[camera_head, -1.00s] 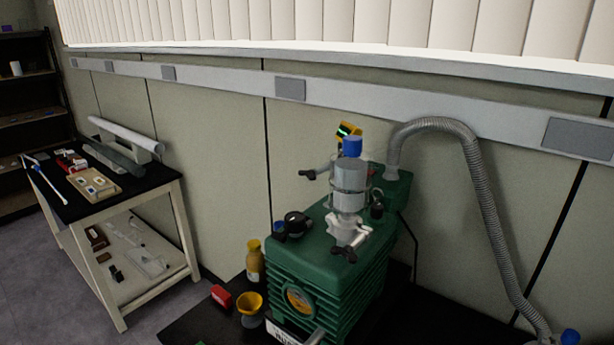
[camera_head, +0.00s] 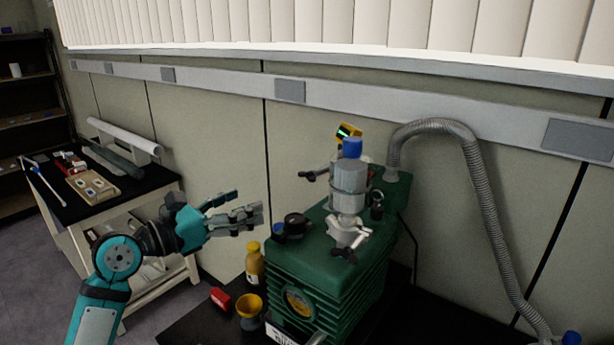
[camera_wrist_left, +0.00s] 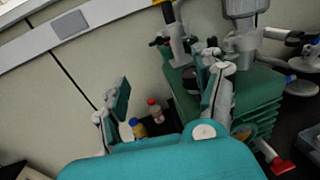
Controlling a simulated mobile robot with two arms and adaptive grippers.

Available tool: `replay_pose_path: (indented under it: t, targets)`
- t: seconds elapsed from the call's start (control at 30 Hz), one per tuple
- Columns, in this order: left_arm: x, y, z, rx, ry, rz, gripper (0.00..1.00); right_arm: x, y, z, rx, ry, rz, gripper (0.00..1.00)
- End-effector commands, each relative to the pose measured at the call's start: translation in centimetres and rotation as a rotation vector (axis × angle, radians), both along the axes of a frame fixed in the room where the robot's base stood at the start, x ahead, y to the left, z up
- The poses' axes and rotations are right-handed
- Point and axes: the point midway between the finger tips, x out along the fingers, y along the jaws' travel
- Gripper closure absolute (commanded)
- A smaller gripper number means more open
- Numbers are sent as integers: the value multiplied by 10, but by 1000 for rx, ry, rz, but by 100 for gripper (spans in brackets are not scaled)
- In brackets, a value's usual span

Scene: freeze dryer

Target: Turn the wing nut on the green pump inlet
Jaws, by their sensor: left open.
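The green pump (camera_head: 335,250) stands on a black bench, and its upper part also shows in the left wrist view (camera_wrist_left: 262,88). A metal inlet assembly with a blue cap (camera_head: 352,147) rises from its top. My right gripper is not in view.
A side table (camera_head: 150,190) with tools stands at the left.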

Motion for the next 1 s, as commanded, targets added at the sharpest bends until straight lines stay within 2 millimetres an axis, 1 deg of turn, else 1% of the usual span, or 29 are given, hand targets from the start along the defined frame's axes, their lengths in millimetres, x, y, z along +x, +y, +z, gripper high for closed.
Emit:
replay_pose_path:
  t: [0.03, 0.17, 0.27, 0.7, 0.8, 1.0]
  targets:
    - [2, -1, 5, -22, 9, -3, 31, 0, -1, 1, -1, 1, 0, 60]
    - [11, -9, 8, -37, 16, -6, 31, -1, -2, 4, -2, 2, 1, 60]
    - [23, -22, 9, -37, 16, -7, 31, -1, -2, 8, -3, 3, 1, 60]
    - [93, -88, 8, -32, 17, -6, 31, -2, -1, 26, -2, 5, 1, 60]
    - [105, -100, 7, -32, 16, -6, 31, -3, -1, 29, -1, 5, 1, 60]
    - [122, -115, 6, -31, 15, -4, 31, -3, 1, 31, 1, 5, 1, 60]
